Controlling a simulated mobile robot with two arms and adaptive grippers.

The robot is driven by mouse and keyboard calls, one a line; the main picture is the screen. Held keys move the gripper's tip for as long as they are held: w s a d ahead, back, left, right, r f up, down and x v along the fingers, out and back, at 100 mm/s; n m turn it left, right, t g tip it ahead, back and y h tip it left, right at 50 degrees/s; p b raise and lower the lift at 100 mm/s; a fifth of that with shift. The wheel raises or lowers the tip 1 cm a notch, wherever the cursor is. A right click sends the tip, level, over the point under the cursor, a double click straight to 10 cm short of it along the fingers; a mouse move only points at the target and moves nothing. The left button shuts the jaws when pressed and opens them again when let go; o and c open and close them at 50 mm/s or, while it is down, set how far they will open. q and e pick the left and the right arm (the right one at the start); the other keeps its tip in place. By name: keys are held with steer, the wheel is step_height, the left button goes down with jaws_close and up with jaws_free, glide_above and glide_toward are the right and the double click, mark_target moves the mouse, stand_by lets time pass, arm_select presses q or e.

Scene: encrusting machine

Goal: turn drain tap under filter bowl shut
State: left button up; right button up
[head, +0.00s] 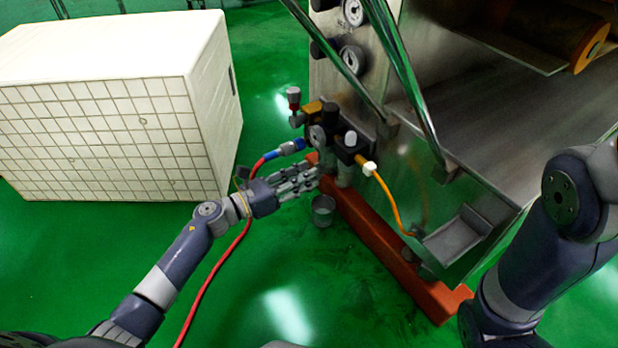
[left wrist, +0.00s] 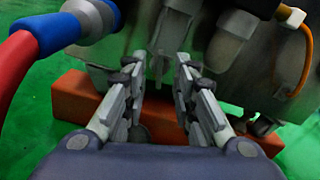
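The filter bowl (left wrist: 176,32) shows in the left wrist view as a grey cup shape, with a small, dark drain tap (left wrist: 159,66) hanging under it between my fingertips. My left gripper (left wrist: 160,78) is open there, one finger on each side and a visible gap between them. I cannot tell whether a finger touches the tap. In the head view my left gripper (head: 306,178) reaches in from the left, just below the air unit (head: 318,136) on the machine's side, and its fingers hide the tap. My right gripper is out of view; only its arm shows at the right.
A red hose with a blue coupling (head: 290,147) runs close above my left gripper. A second bowl (left wrist: 229,46) hangs to the right. A small grey cup (head: 323,210) stands below, beside the orange base beam (head: 385,240). A white tiled block (head: 110,130) stands left; green floor lies between.

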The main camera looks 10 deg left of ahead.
arm_select(q)
steer(key=shift+x, duration=0.95)
steer(key=shift+c, duration=0.6)
jaws_close()
